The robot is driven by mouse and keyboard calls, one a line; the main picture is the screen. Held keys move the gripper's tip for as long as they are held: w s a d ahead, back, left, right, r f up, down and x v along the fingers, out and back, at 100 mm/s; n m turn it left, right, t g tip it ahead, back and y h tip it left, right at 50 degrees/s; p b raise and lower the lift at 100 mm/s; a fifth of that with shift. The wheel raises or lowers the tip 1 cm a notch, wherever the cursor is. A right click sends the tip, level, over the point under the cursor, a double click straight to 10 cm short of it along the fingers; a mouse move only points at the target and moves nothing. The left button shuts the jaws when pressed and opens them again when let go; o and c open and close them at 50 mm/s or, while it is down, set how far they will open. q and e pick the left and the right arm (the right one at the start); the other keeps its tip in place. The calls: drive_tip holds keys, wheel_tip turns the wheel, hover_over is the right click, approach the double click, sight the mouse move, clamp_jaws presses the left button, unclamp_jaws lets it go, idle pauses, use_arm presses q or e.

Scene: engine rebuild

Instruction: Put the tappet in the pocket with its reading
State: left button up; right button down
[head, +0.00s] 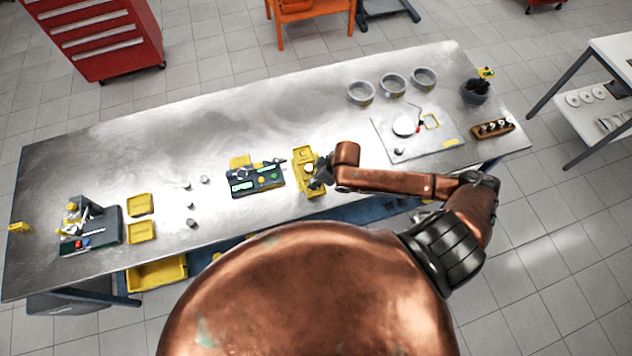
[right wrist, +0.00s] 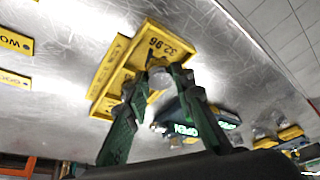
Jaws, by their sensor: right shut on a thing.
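My right gripper (head: 318,178) is shut on a small silvery tappet (right wrist: 160,78), its green fingers closing around it in the right wrist view. The tappet is over the yellow pocket tray (head: 304,152), close to the end marked "32.96" in the right wrist view (right wrist: 172,40). The fingers hide part of the tray, and I cannot tell whether the tappet touches it. The dark gauge station (head: 241,187) stands just left of the tray, with lit green displays; one seems to read "OPEN" in the right wrist view (right wrist: 186,130). My left gripper is not in view.
Several small loose cylinders (head: 192,222) stand left of the gauge. Two yellow trays (head: 140,204) and a dark fixture (head: 108,228) are farther left. Grey rings (head: 360,92) and a pale board (head: 440,145) lie to the right. The bench middle behind is clear.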

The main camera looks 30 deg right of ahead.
drive_tip(key=shift+d+f, duration=0.1)
drive_tip(key=shift+f, duration=0.85)
drive_tip(key=shift+f, duration=0.1)
drive_tip(key=c, duration=1.9)
unclamp_jaws()
drive_tip(key=shift+c, duration=0.2)
drive_tip(key=v, duration=1.2)
